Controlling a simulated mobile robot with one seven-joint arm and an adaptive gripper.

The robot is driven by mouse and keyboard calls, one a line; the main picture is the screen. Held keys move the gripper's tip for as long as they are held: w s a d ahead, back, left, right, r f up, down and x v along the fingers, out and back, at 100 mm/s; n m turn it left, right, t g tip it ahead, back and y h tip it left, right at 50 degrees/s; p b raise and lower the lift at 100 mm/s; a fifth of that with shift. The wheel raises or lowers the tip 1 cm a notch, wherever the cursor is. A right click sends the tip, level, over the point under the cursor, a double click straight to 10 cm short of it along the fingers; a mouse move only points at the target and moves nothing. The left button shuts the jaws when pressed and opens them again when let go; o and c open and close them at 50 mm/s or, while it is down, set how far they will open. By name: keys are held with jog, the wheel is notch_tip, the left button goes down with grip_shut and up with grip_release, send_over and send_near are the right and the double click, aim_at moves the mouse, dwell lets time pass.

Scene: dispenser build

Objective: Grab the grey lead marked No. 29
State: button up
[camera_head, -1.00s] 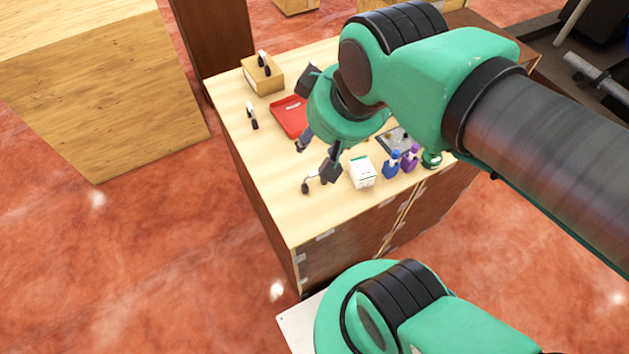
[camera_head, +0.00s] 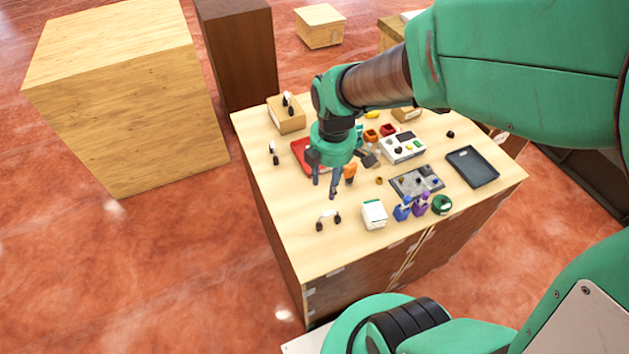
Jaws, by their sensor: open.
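Several small dark-and-pale pieces that could be leads show on the table. One looped piece (camera_head: 328,220) lies near the front edge, one (camera_head: 273,153) near the left edge, and one (camera_head: 288,103) is at the open box at the back left. No number is readable on any of them, so I cannot tell which is No. 29. My gripper (camera_head: 325,189) is open and empty, fingers pointing down over the table. In the picture it is just behind the front piece and apart from it.
A red tray (camera_head: 303,152) is partly behind my gripper. A white box (camera_head: 374,214), blue bottle (camera_head: 403,208), purple bottle (camera_head: 421,203) and green roll (camera_head: 441,204) stand along the front. A grey board (camera_head: 416,181), white device (camera_head: 403,148) and dark tray (camera_head: 472,167) lie right.

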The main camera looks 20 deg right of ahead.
aim_at(328, 212)
jog(key=shift+w+d+f+n+g, duration=0.15)
jog(key=shift+d+f+n, duration=0.05)
jog(key=shift+f+n, duration=0.45)
jog(key=shift+w+d+f+n+g, duration=0.15)
jog(key=shift+f+n, duration=0.3)
jog(key=shift+f, duration=0.25)
jog(key=shift+s+f, duration=0.1)
jog(key=shift+f, duration=4.2)
jog(key=shift+f, duration=0.15)
jog(key=shift+f+b, duration=0.4)
jog(key=shift+f, duration=2.05)
grip_shut()
